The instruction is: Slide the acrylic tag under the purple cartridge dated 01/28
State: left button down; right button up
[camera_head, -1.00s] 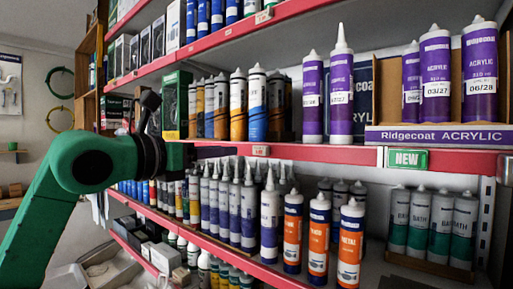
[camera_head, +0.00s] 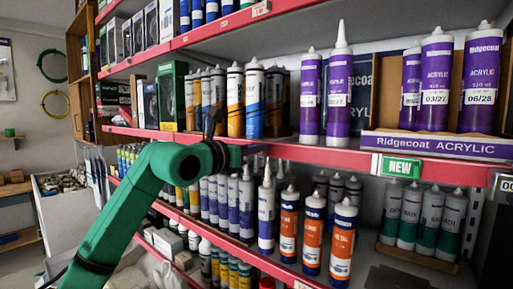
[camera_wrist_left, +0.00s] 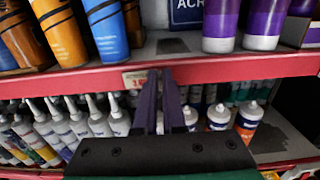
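Two purple cartridges (camera_head: 310,95) stand upright on the shelf. The left one's date is too small to read surely; the right one (camera_head: 339,90) seems to end in /27. They show partly in the left wrist view (camera_wrist_left: 220,20). A small pale tag (camera_wrist_left: 138,78) sits on the red shelf edge, left of my fingertips; its print is unreadable. I cannot tell whether it is the acrylic tag. My left gripper (camera_head: 250,150) is at the shelf edge, left of and below the purple cartridges. Its fingers (camera_wrist_left: 160,80) are a narrow gap apart, with nothing visible between them. My right gripper is out of view.
A box of more purple cartridges (camera_head: 435,80), dated 03/27 and 06/28, stands at right behind an acrylic sign (camera_head: 440,146). A green NEW tag (camera_head: 402,167) is on the shelf edge. Orange and blue cartridges (camera_head: 255,100) stand left. The lower shelf holds grey and orange cartridges (camera_head: 313,230).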

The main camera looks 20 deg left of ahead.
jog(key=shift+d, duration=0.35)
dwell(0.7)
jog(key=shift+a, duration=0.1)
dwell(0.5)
